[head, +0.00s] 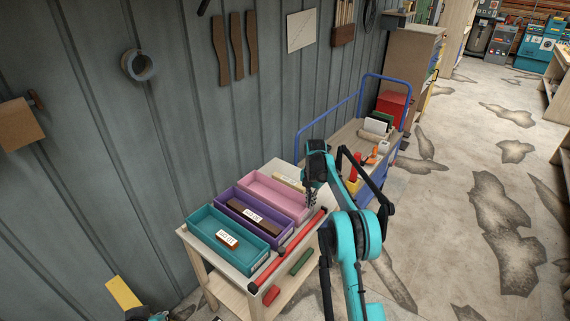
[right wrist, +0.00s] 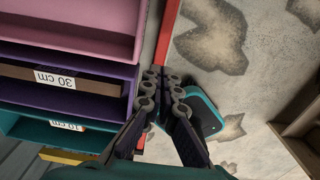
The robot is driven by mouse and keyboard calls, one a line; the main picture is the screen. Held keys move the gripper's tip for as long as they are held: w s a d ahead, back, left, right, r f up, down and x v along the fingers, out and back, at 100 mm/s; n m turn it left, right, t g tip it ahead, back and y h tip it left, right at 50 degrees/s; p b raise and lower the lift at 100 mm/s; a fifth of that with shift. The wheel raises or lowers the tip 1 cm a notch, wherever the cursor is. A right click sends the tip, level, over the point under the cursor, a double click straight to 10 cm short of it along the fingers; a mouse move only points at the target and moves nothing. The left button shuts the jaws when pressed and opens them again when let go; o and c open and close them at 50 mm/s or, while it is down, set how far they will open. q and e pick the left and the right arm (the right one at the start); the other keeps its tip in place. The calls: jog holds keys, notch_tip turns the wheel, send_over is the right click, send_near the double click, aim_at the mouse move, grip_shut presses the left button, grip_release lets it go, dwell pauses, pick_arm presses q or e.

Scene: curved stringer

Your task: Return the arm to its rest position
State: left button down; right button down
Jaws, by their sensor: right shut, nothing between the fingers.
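My right arm comes in from the bottom of the head view, bent at a teal elbow. My right gripper (head: 311,197) points down near the front right corner of the pink tray (head: 262,200). In the right wrist view its fingers (right wrist: 165,76) are together with nothing between them. They are above the red bar (right wrist: 163,40) along the table's front edge. A small teal and black part at the bottom left of the head view may belong to my left arm; no left gripper fingers show.
A teal tray (head: 206,228) and a purple tray (head: 226,197) stand beside the pink one on a wooden table (head: 187,236). They hold labelled dark pieces. A blue-railed cart (head: 321,120) with tools stands behind. The floor on the right is open.

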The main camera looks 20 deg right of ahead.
jog(key=s+a+r+m+t, duration=0.2)
jog(key=s+a+r+m, duration=0.2)
jog(key=s+r+m, duration=0.45)
jog(key=s+a+r+m+t, duration=0.2)
jog(key=s+a+r+m, duration=0.25)
jog(key=s+r, duration=0.6)
jog(key=s+a+f+m+t, duration=0.1)
jog(key=s+a+f+m, duration=0.1)
jog(key=s+m, duration=0.4)
jog(key=s+a+f+m+t+b, duration=0.1)
jog(key=s+m, duration=0.5)
jog(key=s, duration=0.9)
notch_tip(320, 180, down, 2)
jog(key=shift+s+a+m+t, duration=0.2)
jog(key=shift+a+m+t, duration=0.1)
jog(key=shift+a+t, duration=0.3)
jog(key=shift+a, duration=0.1)
